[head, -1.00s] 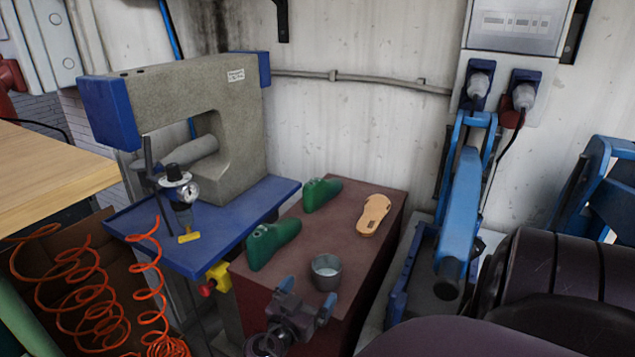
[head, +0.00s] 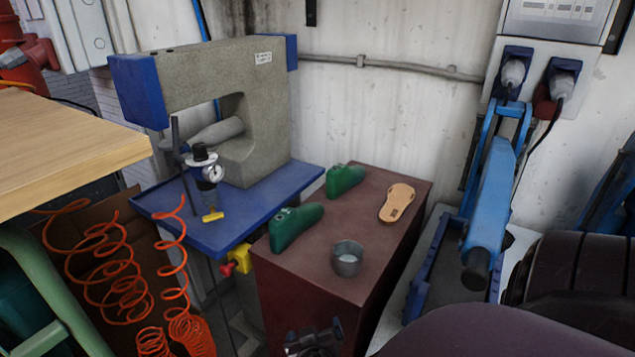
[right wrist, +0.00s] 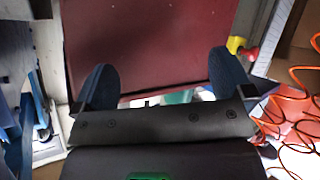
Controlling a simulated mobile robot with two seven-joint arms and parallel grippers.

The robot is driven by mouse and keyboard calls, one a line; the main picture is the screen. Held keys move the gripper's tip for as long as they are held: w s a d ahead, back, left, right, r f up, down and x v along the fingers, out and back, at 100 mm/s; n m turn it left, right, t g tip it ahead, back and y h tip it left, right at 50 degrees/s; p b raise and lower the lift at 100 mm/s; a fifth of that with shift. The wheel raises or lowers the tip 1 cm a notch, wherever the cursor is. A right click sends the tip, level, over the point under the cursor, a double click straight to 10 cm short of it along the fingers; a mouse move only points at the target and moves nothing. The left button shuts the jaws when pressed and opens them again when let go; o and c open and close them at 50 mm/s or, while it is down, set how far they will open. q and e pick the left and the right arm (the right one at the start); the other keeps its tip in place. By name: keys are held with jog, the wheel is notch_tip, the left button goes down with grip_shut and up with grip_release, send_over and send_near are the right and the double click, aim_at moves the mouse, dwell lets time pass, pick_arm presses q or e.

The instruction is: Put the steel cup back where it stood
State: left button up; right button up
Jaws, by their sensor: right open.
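The steel cup (head: 347,262) stands upright on the dark red cabinet top (head: 330,225), near its front edge. Two green shoe lasts, one nearer (head: 296,227) and one farther (head: 346,179), lie to its left and behind it. A tan sandal sole (head: 397,203) lies behind it to the right. My right gripper (head: 315,338) is at the bottom of the head view, in front of the cabinet and apart from the cup. In the right wrist view its two blue fingers (right wrist: 161,66) are spread, with nothing between them. The cup is not visible there. My left gripper is not in view.
A grey press (head: 215,100) on a blue table (head: 235,215) stands left of the cabinet. A blue lever machine (head: 490,200) stands to the right. Orange coiled hoses (head: 110,270) hang at the left, below a wooden tabletop (head: 60,150). The cabinet top around the cup is clear.

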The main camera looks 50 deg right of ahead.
jog(key=s+a+f+n+t+y, duration=0.3)
jog(key=s+a+n+y, duration=0.4)
jog(key=y, duration=0.2)
jog(key=shift+s+a+f, duration=0.15)
jog(key=shift+a+f, duration=0.1)
jog(key=shift+a, duration=0.15)
dwell(0.9)
